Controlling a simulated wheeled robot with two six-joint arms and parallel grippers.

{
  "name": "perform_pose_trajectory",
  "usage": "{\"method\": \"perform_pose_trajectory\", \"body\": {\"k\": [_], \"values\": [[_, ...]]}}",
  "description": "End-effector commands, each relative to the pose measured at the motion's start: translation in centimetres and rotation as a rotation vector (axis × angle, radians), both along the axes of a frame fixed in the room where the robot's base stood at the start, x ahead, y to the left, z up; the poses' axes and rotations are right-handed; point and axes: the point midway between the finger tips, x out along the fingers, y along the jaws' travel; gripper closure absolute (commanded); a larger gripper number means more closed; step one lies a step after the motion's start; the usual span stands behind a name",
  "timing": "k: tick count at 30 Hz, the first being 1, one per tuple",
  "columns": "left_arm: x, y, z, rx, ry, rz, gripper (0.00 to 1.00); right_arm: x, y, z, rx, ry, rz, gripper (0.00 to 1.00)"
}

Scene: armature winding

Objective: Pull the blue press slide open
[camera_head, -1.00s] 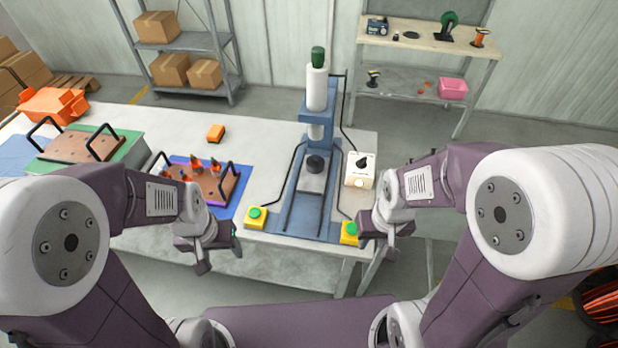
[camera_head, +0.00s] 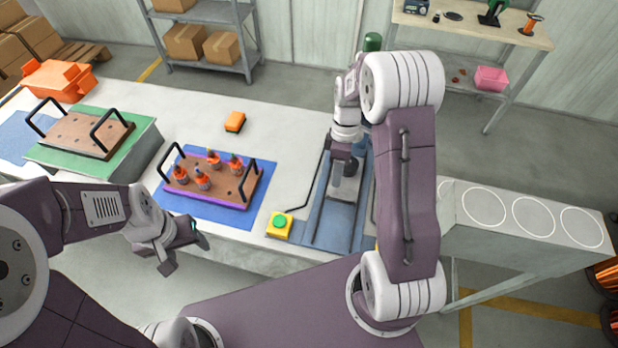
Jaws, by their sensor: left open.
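The blue press (camera_head: 360,232) stands at the right end of the white workbench, with its blue base and dark rails running toward the bench's front edge. A grey slide plate (camera_head: 339,213) shows between the rails. My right gripper (camera_head: 340,190) points down over this plate, and whether it touches anything is unclear. Its fingers are too small and shaded to tell open from shut. My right arm hides most of the press column and the right side of the base. My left gripper (camera_head: 184,254) is open and empty, in front of the bench's front edge.
A yellow box with a green button (camera_head: 279,224) sits just left of the press base. A purple-edged board (camera_head: 222,193) with orange-topped parts lies on a blue mat farther left.

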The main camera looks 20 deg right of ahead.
Motion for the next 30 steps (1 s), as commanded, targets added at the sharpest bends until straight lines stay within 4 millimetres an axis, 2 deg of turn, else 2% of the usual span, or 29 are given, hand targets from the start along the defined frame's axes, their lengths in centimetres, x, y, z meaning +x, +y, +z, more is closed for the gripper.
{"method": "perform_pose_trajectory", "body": {"k": [5,12,15,25,26,27,29,30], "values": [[0.0,0.0,0.0,0.0,0.0,-0.001,0.38,-0.3,0.1,-1.0,0.002,0.007,0.003,0.67],[0.0,0.0,0.1,0.0,0.0,0.0,0.38,-1.3,0.6,-5.3,0.001,0.007,0.002,0.67],[0.0,0.0,0.2,0.0,0.0,0.0,0.38,-1.4,0.7,-6.6,0.002,0.006,0.001,0.67],[0.0,0.0,0.2,0.0,0.0,0.0,0.38,-1.5,0.8,-7.3,0.0,0.002,0.001,0.67],[0.0,0.0,0.2,0.0,0.0,0.0,0.38,-1.5,0.8,-7.3,0.0,0.002,0.001,0.73],[0.0,0.0,0.2,0.0,0.0,0.0,0.38,-1.5,0.8,-7.3,0.0,0.002,0.001,0.84],[0.0,0.0,0.2,0.0,0.0,0.0,0.38,-1.5,0.8,-7.3,0.0,0.002,0.001,1.0],[0.0,0.0,0.2,0.0,0.0,0.0,0.38,-1.5,0.8,-7.3,0.0,0.002,0.0,1.0]]}}
